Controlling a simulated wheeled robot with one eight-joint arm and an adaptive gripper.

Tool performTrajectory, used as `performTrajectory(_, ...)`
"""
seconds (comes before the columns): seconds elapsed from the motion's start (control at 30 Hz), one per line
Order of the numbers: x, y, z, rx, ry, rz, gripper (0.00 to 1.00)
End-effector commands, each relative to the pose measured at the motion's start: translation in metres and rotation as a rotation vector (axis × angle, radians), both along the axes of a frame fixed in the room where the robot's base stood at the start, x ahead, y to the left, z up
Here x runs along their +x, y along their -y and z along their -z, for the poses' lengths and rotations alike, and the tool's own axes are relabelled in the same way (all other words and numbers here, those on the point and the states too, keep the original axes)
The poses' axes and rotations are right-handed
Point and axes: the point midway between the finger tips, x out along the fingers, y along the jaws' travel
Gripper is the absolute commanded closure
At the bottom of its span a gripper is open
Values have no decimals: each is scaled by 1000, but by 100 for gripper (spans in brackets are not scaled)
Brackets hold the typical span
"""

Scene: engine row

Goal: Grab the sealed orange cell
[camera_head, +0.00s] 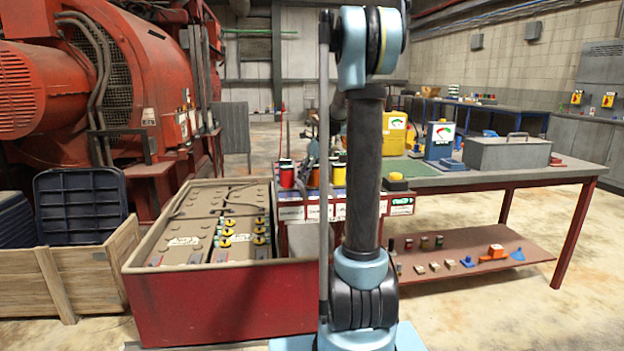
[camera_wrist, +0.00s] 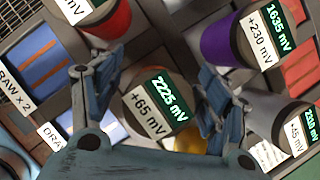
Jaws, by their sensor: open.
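In the wrist view my gripper (camera_wrist: 147,80) is open, its two fingers on either side of a round cell top (camera_wrist: 150,108). That top carries a "+65 mV" label and a green "2225 mV" display. A yellow-orange patch (camera_wrist: 190,144) shows beside it, partly behind my gripper; I cannot tell if it is that cell's body. A red cell (camera_wrist: 108,22) is at the upper left and a purple cell (camera_wrist: 218,45) at the upper right. In the head view a red cell (camera_head: 286,175) and a yellow-orange cell (camera_head: 338,174) stand at the bench's left end; my arm hides part of that area.
A red-walled crate (camera_head: 220,305) with battery blocks stands left of my arm. Another cell top (camera_wrist: 298,125) is at the wrist view's right edge.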

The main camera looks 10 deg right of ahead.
Motion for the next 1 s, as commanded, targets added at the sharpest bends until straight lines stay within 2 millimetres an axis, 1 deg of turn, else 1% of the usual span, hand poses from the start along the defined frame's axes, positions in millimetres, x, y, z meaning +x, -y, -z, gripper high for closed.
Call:
performTrajectory(0.1,3,-2,9,0,0,0,31)
performTrajectory(0.37,3,-3,11,0,0,0,31)
performTrajectory(0.47,3,-3,11,0,0,0,51)
performTrajectory(0.5,3,-3,11,0,0,0,60)
performTrajectory(0.67,3,-3,11,0,0,0,97)
performTrajectory(0.7,3,-3,10,0,0,0,98)
performTrajectory(0.9,3,-3,10,0,0,0,98)
performTrajectory(1.0,3,-3,5,0,0,0,98)
